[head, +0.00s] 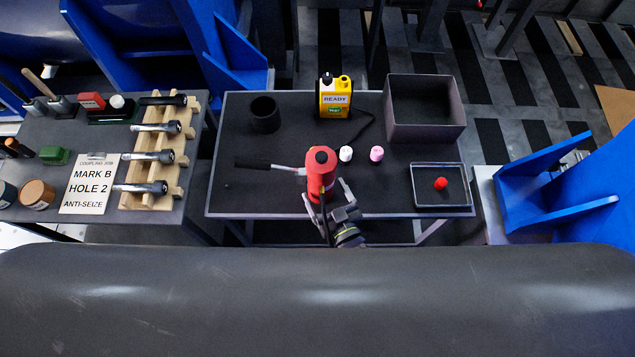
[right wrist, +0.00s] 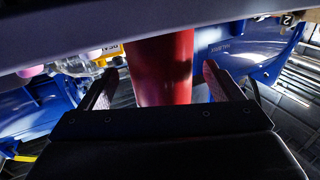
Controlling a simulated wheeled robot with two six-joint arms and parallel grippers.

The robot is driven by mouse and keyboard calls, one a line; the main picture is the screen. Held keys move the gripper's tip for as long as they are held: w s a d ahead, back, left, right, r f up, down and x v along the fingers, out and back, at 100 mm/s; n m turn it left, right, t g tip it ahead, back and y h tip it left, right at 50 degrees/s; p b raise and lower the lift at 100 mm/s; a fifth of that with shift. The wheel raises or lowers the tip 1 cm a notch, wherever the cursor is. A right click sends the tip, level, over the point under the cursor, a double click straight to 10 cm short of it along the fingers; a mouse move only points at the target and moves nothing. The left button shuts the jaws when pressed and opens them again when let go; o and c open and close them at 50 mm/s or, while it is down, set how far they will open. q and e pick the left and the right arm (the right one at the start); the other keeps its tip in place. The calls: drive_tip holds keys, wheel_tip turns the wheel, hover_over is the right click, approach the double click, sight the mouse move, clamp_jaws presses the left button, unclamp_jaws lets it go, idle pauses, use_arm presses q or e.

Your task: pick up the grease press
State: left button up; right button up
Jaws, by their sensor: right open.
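The grease press, a red cylinder with a dark round top (head: 320,172), is at the front middle of the grey table. A silver rod and black handle stick out from it to the left. My right gripper (head: 326,191) is open at its near side, one finger on each side of the red body. In the right wrist view the red barrel (right wrist: 160,68) stands between the two spread fingers, with gaps visible at both sides. Its lower part is hidden behind the gripper. My left gripper is not in view.
On the table (head: 225,190) are a black cup (head: 265,115), a yellow "READY" unit (head: 334,97), a white bottle (head: 346,154), a pink bottle (head: 376,154), a grey bin (head: 425,132) and a shallow tray (head: 440,206) with a red piece. A large dark cylinder (head: 320,300) spans the front.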

sight(328, 181)
drive_tip(key=shift+w+a, duration=0.3)
drive_tip(key=shift+w, duration=0.3)
drive_tip(key=c, duration=1.3)
drive_tip(key=shift+w+r, duration=0.15)
drive_tip(key=shift+r, duration=0.05)
drive_tip(key=shift+c, duration=0.9)
drive_tip(key=shift+r, duration=0.2)
wheel_tip(328, 181, up, 10)
drive_tip(key=p, duration=0.9)
drive_tip(key=shift+f+p, duration=0.15)
drive_tip(key=shift+p, duration=0.2)
drive_tip(key=shift+f+b, duration=5.05)
drive_tip(key=shift+b, duration=0.05)
drive_tip(key=o, duration=1.4)
drive_tip(key=shift+s+f, duration=0.15)
drive_tip(key=shift+s, duration=0.05)
